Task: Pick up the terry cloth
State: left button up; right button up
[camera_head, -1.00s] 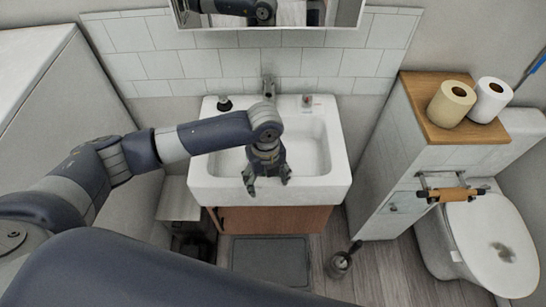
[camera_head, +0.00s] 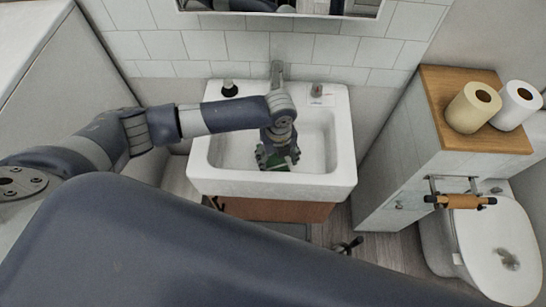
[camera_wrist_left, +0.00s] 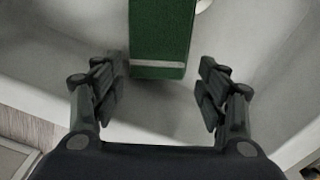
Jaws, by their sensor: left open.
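The terry cloth (camera_wrist_left: 162,40) shows in the left wrist view as a green, folded-looking strip with a pale stripe near its near end. It lies in the white sink basin. In the head view only a small green patch of it (camera_head: 279,164) shows below my gripper. My left gripper (camera_head: 278,159) is down inside the basin, open. In the left wrist view its two fingers (camera_wrist_left: 162,88) stand to either side of the cloth's near end, with a gap on both sides. The cloth's far end is cut off by the picture edge.
The white sink (camera_head: 322,180) has a faucet (camera_head: 277,75) at the back. A dark bottle (camera_head: 229,88) and a small item (camera_head: 316,90) stand on its rear rim. To the right are a cabinet with two paper rolls (camera_head: 474,107) and a toilet (camera_head: 497,245). A mirror hangs above.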

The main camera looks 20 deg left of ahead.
aim_at(277, 167)
pick_arm(q)
notch_tip(277, 167, down, 4)
jog(key=shift+f+p, duration=0.15)
jog(key=shift+p, duration=0.5)
jog(key=shift+f, duration=0.5)
jog(key=c, duration=0.7)
pick_arm(e)
jog(key=shift+w+a+r, duration=0.2)
jog(key=shift+w+r, duration=0.55)
jog(key=shift+r, duration=0.05)
pick_arm(q)
jog(key=shift+r, duration=0.1)
notch_tip(277, 167, up, 28)
jog(key=b, duration=0.3)
pick_arm(e)
notch_tip(277, 167, down, 3)
jog(key=shift+w+d+f, duration=0.1)
jog(key=shift+w+f, duration=0.05)
jog(key=shift+f, duration=0.05)
